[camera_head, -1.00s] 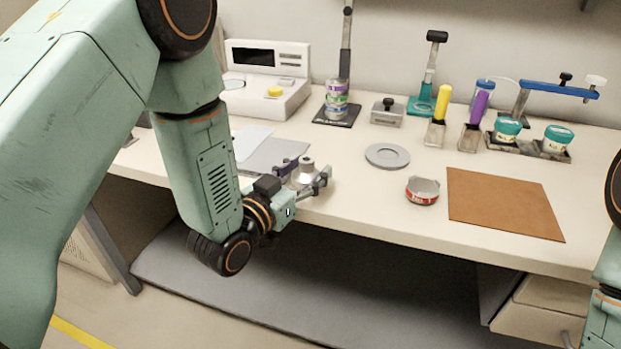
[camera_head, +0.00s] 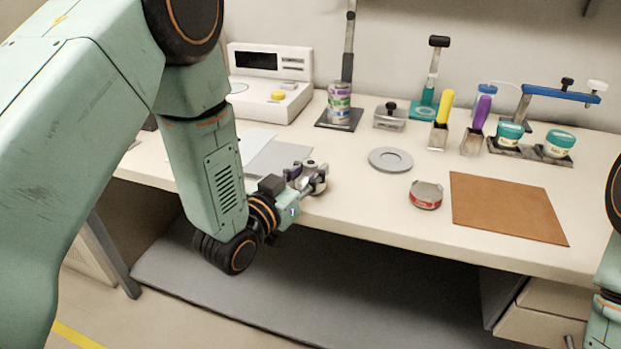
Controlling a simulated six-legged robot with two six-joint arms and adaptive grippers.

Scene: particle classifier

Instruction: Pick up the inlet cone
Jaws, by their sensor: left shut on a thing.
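The inlet cone (camera_head: 312,168) is a small grey metal piece near the front edge of the bench, left of centre. My left gripper (camera_head: 309,177) reaches it from the lower left and is shut on it, with fingers on either side. The fingers hide much of the cone, and I cannot tell whether its base touches the bench. My right gripper is out of view; only part of my right arm shows at the right edge.
The bench between cone and ring is clear.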

